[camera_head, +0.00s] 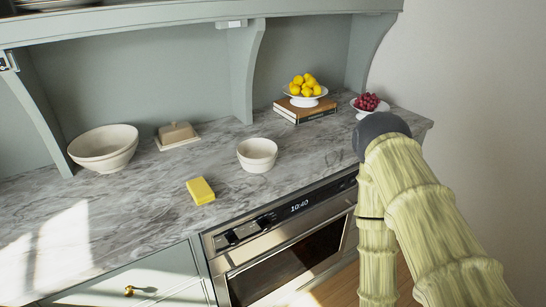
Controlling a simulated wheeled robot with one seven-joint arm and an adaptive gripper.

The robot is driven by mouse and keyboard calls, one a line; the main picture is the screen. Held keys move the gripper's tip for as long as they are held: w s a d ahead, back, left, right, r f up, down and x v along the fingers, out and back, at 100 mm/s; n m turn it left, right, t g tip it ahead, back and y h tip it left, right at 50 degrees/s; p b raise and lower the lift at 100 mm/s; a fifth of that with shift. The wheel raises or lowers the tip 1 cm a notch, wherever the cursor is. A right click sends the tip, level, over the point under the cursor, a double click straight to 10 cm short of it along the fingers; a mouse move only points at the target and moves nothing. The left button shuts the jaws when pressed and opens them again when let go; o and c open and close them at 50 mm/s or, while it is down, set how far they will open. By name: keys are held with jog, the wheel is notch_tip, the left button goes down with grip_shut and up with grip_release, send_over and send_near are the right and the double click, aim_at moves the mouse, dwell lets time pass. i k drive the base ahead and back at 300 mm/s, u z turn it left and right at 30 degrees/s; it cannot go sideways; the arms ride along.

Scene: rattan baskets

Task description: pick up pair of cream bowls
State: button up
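Two large cream bowls (104,150) appear nested, one in the other, at the left of the marble counter near the back wall. A smaller cream bowl shape (257,154) stands upright near the counter's middle; it may be two nested bowls, but I cannot tell for sure. Nothing touches either group. My arm rises at the right of the view, with its dark elbow joint over the counter's right end. My gripper is out of view.
A yellow sponge (200,191) lies on the marble counter (130,225). A cream butter dish (177,135) stands behind. Lemons (305,86) on a white stand rest on books (304,110); a plate of red fruit (369,103) is right. An oven (290,262) is below.

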aim_at(255, 155)
jog(key=u, duration=0.85)
jog(key=i, duration=0.55)
jog(key=z, duration=0.5)
